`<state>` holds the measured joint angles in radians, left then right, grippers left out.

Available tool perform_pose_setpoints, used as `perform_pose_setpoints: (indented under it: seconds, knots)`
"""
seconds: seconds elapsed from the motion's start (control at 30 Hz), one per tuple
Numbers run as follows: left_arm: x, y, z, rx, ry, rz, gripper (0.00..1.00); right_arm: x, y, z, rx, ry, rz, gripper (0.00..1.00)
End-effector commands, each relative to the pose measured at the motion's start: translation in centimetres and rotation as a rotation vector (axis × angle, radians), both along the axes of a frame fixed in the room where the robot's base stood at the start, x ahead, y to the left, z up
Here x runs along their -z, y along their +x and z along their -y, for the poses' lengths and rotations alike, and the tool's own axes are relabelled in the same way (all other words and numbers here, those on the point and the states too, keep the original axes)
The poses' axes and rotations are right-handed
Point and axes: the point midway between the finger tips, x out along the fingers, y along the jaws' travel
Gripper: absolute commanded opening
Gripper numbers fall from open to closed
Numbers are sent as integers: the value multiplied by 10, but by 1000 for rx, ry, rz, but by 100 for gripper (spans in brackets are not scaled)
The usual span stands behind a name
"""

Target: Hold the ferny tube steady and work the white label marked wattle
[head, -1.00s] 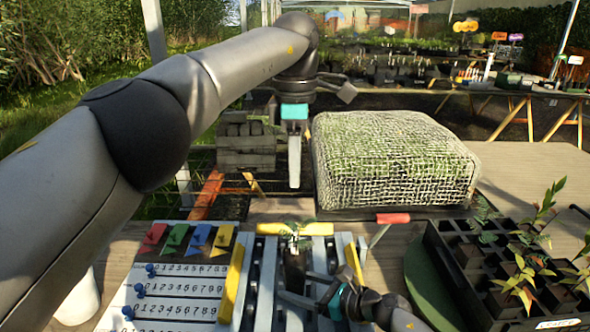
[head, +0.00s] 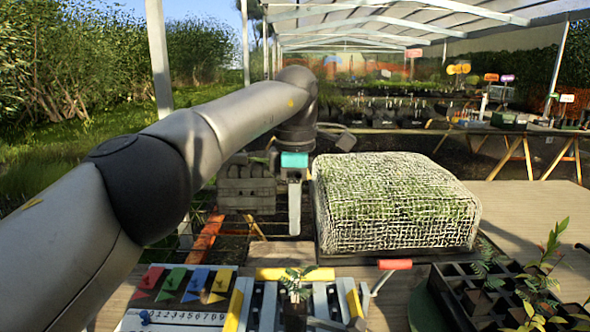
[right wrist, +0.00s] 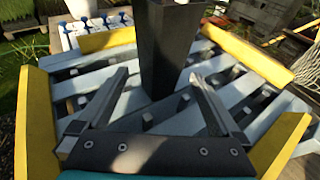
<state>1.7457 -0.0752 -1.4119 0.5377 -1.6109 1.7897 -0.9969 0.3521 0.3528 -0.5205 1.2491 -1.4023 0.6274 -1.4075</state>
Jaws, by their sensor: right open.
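The ferny tube is a dark square pot with a small fern (head: 297,282); it stands upright in a slatted grey and yellow rack at the bottom middle of the head view. In the right wrist view its black wall (right wrist: 168,50) rises between the fingers of my right gripper (right wrist: 160,82). Those fingers are spread apart, one on each side, with no grip on it. My left gripper (head: 294,192) hangs above and behind the rack, pointing down, away from the tube; its finger opening is not clear. I cannot make out a white label marked wattle.
A red-handled lever (head: 394,264) is at the rack's right. A black tray (head: 452,292) of seedlings stands at right. A mesh-covered block (head: 396,205) sits behind. Coloured tags (head: 182,284) and a number board (head: 185,318) lie at left.

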Motion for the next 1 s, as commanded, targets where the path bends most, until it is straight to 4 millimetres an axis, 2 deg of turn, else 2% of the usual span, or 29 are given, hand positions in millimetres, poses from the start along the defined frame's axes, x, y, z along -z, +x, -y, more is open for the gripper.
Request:
perform_pose_setpoints:
  seconds: [0.3,0.5,0.7,1.0]
  knots:
    - [0,0,0,0,0,0,34,-16,-32,47,0,-4,-1,100]
    - [0,0,0,0,0,0,34,-25,-48,70,-1,-2,-2,100]
    - [0,0,0,0,0,0,34,-30,-55,79,-2,0,-1,100]
    - [0,0,0,0,0,0,34,-30,-55,79,-1,0,0,100]
